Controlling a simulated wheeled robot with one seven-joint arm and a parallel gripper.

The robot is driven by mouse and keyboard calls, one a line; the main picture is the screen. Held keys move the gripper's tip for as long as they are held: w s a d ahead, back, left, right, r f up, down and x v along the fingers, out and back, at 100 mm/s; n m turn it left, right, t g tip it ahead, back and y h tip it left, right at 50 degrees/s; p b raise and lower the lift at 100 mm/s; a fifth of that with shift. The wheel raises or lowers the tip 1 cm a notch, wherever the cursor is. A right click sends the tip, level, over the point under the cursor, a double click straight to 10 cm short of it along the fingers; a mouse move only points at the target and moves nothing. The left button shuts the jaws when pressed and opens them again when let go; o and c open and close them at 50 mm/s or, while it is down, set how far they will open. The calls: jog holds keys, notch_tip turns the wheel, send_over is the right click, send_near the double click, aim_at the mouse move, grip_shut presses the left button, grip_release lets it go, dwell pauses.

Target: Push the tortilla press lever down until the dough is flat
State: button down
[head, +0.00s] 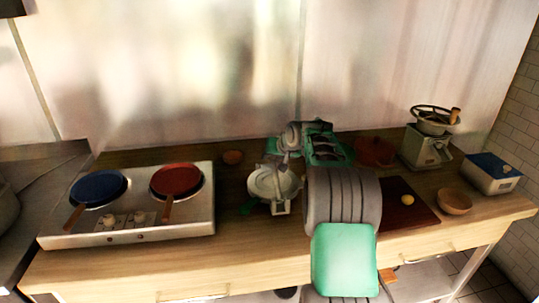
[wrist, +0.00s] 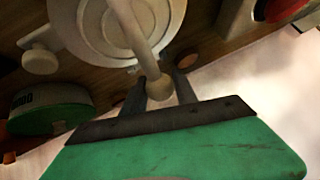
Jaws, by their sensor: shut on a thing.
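The tortilla press (head: 273,183) is pale grey with a round plate and stands on the wooden counter, left of my arm. In the wrist view its round plate (wrist: 92,28) fills the top, and its lever (wrist: 130,28) runs down to a rounded knob. My gripper (wrist: 162,92) is shut on the lever, with dark fingers on either side of the knob.
A steel hob (head: 125,228) with a blue pan (head: 97,187) and a red pan (head: 175,179) is at left. At right are a dark red board (head: 425,213) with a yellow ball (head: 408,199), a bowl (head: 454,202), a blue-lidded box (head: 493,175) and a grinder-like machine (head: 427,150).

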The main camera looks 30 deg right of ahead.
jog(key=shift+w+d+f, duration=0.1)
jog(key=shift+d+f, duration=0.1)
jog(key=shift+f, duration=0.65)
jog(key=c, duration=1.2)
grip_release()
jog(key=shift+d, duration=0.1)
jog(key=shift+o, duration=1)
jog(key=shift+r, duration=0.1)
jog(key=shift+r+b, duration=0.2)
jog(key=shift+b, duration=0.1)
jog(key=b+v, duration=0.1)
jog(key=v, duration=0.6)
jog(key=shift+s+a, duration=0.2)
jog(key=shift+s, duration=0.05)
